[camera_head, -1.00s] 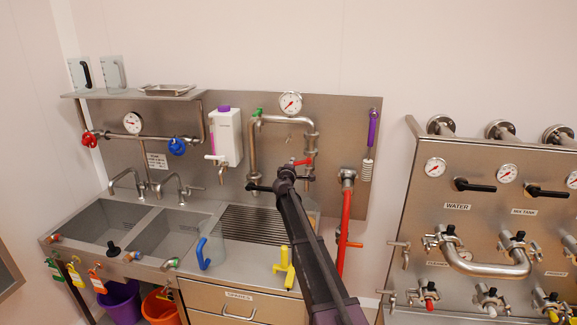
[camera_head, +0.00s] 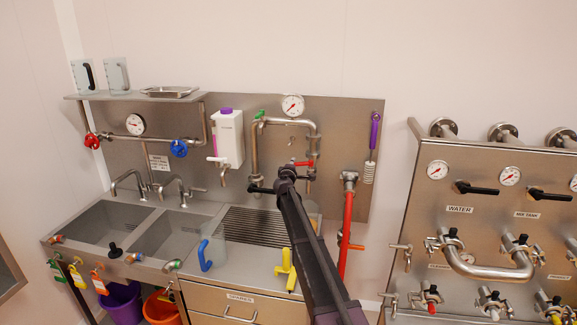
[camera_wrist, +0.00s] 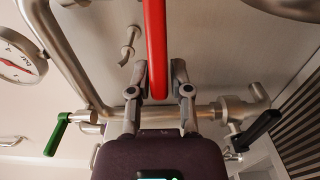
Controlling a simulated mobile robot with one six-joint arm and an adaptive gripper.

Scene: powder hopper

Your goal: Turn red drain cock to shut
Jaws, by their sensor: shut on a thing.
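The red drain cock (camera_head: 303,163) has a red lever on the right leg of the steel pipe loop, on the back panel above the ribbed drainboard. In the head view the lever sticks out roughly sideways, and my gripper (camera_head: 292,167) is at its left end, partly hidden by my wrist. In the wrist view the red lever (camera_wrist: 156,45) runs down from the top edge between the two fingers of my gripper (camera_wrist: 160,82), which is shut on its end. The lever's pivot is out of the wrist view.
A green-handled valve (camera_head: 259,115) sits on the loop's upper left; its handle also shows in the wrist view (camera_wrist: 58,133). A black lever (camera_head: 260,189) is low on the left leg, close to my wrist. A pressure gauge (camera_head: 293,106) is above; a red hose (camera_head: 346,222) hangs right.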

